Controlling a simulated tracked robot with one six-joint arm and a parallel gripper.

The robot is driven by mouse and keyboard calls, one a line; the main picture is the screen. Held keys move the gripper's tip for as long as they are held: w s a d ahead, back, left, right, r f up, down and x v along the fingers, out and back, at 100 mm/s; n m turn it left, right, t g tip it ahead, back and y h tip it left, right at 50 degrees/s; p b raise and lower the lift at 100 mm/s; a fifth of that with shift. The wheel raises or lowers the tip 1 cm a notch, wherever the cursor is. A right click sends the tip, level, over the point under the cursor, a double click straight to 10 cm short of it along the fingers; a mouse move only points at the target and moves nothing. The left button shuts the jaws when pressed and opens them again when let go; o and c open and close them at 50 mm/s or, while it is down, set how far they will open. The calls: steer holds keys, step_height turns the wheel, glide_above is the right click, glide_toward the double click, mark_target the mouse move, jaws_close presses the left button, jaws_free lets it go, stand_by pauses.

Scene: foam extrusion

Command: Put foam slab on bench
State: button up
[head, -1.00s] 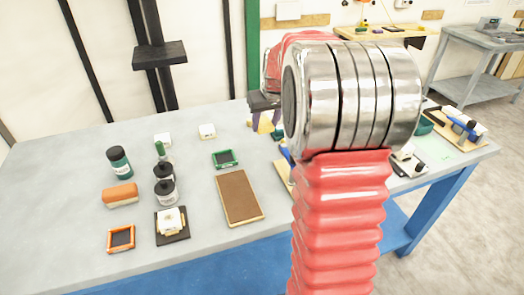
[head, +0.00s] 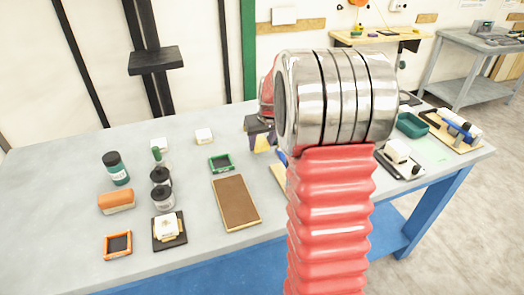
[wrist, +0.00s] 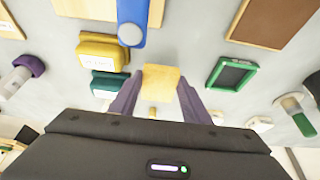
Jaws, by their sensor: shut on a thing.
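My gripper (wrist: 158,98) has purple fingers and is shut on a pale yellow foam slab (wrist: 160,79), which shows between the fingertips in the wrist view. In the head view my gripper (head: 260,142) is left of my arm's metal joint, over the back middle of the grey bench (head: 60,205). Only a small part of the slab shows there. I cannot tell whether the slab touches the bench top.
A green-framed tray (head: 221,163) and a brown board (head: 236,202) lie near my gripper. Bottles, an orange block (head: 116,201) and an orange frame (head: 118,245) stand left. A teal tray (head: 411,125) is right. My arm hides part of the bench. The back left is clear.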

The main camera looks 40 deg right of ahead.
mark_target(262, 147)
steer(key=shift+f, duration=1.9)
steer(key=shift+f, duration=0.1)
steer(key=o, duration=1)
steer(key=v, duration=1.2)
